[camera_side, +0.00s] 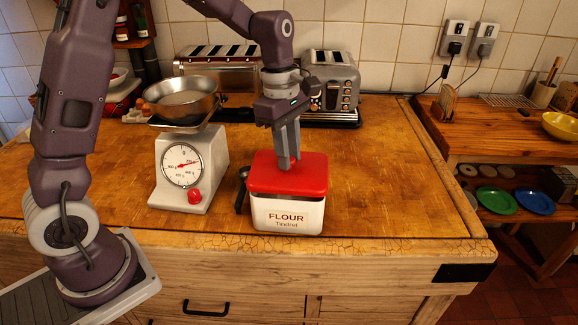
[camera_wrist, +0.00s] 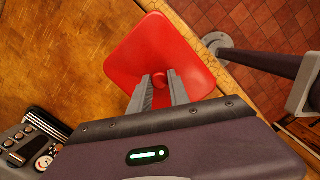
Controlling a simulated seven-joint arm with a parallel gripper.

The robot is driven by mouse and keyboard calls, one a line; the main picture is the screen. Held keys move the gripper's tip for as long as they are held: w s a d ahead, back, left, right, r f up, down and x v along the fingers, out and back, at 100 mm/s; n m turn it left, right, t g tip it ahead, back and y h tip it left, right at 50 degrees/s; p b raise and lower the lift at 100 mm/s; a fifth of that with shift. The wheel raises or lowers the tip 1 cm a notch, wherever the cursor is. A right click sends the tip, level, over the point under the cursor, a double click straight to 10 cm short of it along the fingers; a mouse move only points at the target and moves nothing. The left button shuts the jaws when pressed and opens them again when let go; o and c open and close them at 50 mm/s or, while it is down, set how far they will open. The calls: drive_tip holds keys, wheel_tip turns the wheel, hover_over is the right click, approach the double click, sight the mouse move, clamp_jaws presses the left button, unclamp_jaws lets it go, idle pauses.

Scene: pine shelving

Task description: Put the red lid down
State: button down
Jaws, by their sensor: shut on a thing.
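The red lid (camera_side: 290,176) lies over the top of a white tin marked FLOUR (camera_side: 287,215), near the front edge of the wooden worktop. In the side view it looks level and close on the tin; I cannot tell whether it is fully seated. My gripper (camera_side: 288,164) points down at the middle of the lid. In the wrist view the lid (camera_wrist: 150,62) fills the centre, and my gripper (camera_wrist: 160,82) is shut on its small red knob (camera_wrist: 160,78). The tin is hidden below the lid in the wrist view.
A white kitchen scale (camera_side: 190,165) with a metal bowl (camera_side: 182,98) stands left of the tin. A dark utensil (camera_side: 242,188) lies between them. Toasters (camera_side: 333,85) stand behind. The worktop right of the tin (camera_side: 390,180) is clear.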

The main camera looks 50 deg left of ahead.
drive_tip(key=shift+n, duration=0.3)
drive_tip(key=r, duration=0.6)
drive_tip(key=shift+w+a+r, duration=0.2)
drive_tip(key=shift+w+r, duration=0.15)
drive_tip(key=shift+r, duration=0.05)
drive_tip(key=w+a+f+n+t+y, duration=0.1)
drive_tip(key=w+a+f+n, duration=0.4)
drive_tip(key=w+a+n, duration=0.25)
drive_tip(key=w+a+f+n, duration=0.5)
drive_tip(key=w+a+n, duration=0.15)
drive_tip(key=w, duration=0.25)
wheel_tip(320, 180, down, 9)
drive_tip(key=shift+r, duration=0.2)
drive_tip(key=shift+f, duration=0.1)
drive_tip(key=shift+f, duration=0.1)
drive_tip(key=c, duration=1.2)
unclamp_jaws()
drive_tip(key=shift+c, duration=0.2)
